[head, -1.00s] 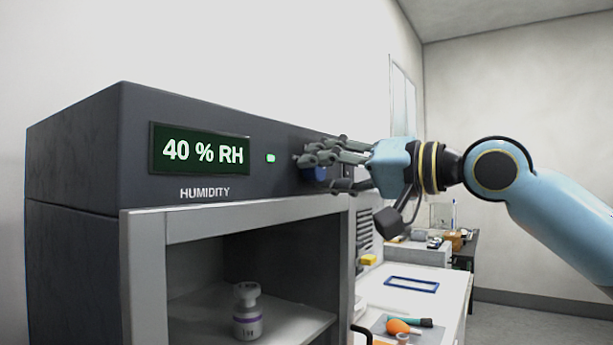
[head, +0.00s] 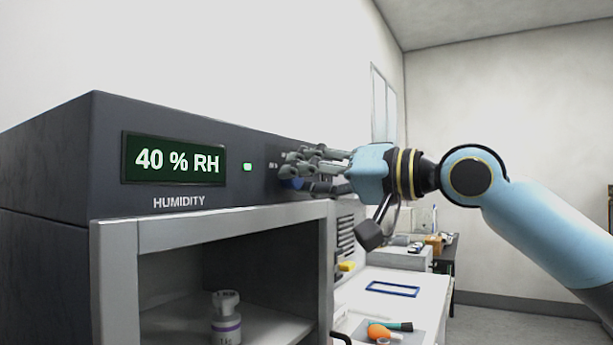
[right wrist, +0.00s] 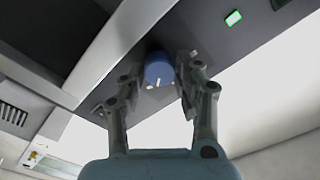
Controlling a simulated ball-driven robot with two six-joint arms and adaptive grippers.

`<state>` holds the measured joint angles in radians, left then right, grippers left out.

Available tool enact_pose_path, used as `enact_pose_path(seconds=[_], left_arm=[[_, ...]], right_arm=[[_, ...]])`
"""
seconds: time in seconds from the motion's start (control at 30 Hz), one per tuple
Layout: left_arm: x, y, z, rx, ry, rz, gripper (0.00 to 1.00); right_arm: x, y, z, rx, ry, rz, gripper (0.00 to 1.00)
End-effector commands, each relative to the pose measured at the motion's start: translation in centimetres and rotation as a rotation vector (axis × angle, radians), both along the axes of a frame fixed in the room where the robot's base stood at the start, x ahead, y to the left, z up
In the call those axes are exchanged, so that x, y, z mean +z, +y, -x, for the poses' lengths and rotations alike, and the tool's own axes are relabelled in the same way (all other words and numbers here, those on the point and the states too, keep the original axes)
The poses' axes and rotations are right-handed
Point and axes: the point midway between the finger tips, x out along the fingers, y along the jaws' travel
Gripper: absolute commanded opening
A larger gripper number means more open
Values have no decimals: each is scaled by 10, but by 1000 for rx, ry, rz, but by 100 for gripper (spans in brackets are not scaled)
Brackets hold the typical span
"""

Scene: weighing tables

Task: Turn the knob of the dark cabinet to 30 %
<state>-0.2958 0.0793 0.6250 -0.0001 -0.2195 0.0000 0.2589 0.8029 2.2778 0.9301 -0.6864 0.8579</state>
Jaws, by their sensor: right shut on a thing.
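The dark cabinet (head: 60,155) stands at the left of the head view. Its green display (head: 173,159) reads 40 % RH, with HUMIDITY printed below. The blue knob (right wrist: 159,69) is on the cabinet's front panel, with a white mark on its face. In the head view the knob (head: 291,183) is mostly hidden behind my fingers. My right gripper (head: 293,170) is shut on the knob. In the right wrist view its fingers (right wrist: 156,80) lie on either side of the knob. My left gripper is not in view.
Below the panel is an open compartment with a white weight-like bottle (head: 226,318). To the right, a white table (head: 420,292) bears a blue frame (head: 393,289), an orange bulb (head: 379,331) and other small items. A small green light (head: 247,167) is beside the display.

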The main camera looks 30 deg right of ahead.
Motion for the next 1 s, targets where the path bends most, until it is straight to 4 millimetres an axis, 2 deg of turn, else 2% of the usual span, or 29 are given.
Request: enact_pose_path(seconds=[0.7,1.0], left_arm=[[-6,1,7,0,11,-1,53],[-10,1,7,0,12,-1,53]], right_arm=[[0,1,0,0,-319,542,0],[0,1,1,-1,-423,718,0]])
